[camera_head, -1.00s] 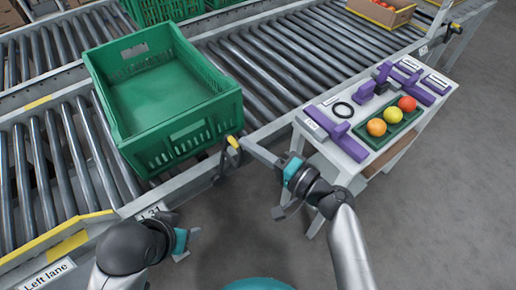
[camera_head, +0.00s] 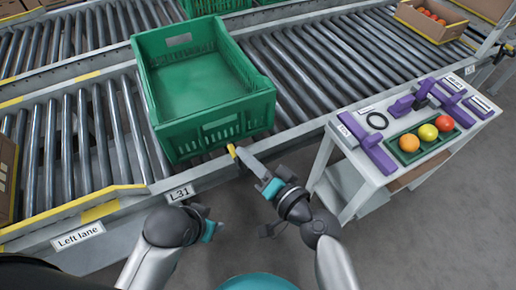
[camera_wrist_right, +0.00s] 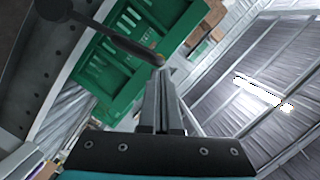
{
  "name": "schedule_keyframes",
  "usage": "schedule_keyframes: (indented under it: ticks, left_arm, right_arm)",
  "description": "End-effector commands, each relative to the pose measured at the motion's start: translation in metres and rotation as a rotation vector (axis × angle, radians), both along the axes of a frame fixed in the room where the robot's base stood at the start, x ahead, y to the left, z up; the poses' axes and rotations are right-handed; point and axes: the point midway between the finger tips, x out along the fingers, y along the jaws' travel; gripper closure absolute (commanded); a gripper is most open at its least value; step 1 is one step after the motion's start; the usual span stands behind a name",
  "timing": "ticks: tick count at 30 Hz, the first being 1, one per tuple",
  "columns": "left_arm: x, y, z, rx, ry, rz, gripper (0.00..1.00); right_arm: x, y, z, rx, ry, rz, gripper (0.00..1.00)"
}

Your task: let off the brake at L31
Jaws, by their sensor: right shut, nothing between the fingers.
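The L31 label (camera_head: 180,193) is on the conveyor's near side rail. A short lever with a yellow end (camera_head: 232,151) sticks out by that rail, below the green crate's near side. My right gripper (camera_head: 244,158) is shut and empty, its fingertips at the yellow end. In the right wrist view the shut fingers (camera_wrist_right: 160,75) point up at the rounded end of a dark rod (camera_wrist_right: 120,40). They look touching or very close; I cannot tell which. The green crate (camera_head: 222,130) sits on the rollers behind the lever. My left gripper (camera_head: 209,225) is near the label, its fingers unclear.
A "Left lane" label (camera_head: 78,236) is at the left. A cardboard box (camera_head: 432,22) stands at the far right. Grey floor is clear between.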

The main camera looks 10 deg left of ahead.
Motion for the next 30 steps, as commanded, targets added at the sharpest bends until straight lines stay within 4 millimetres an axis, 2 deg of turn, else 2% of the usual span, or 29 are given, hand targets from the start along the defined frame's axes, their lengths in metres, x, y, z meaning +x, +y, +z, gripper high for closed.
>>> schedule_keyframes:
  ticks: [18, 30]
  left_arm:
    - [-0.003, 0.0, -0.024, 0.003, 0.032, 0.002, 0.5]
    - [-0.005, 0.001, -0.031, 0.006, 0.044, 0.001, 0.5]
  right_arm:
    - [-0.03, 0.042, -0.013, -0.236, -0.171, 0.0, 1.0]
    - [-0.04, 0.055, -0.022, -0.233, -0.169, -0.001, 1.0]
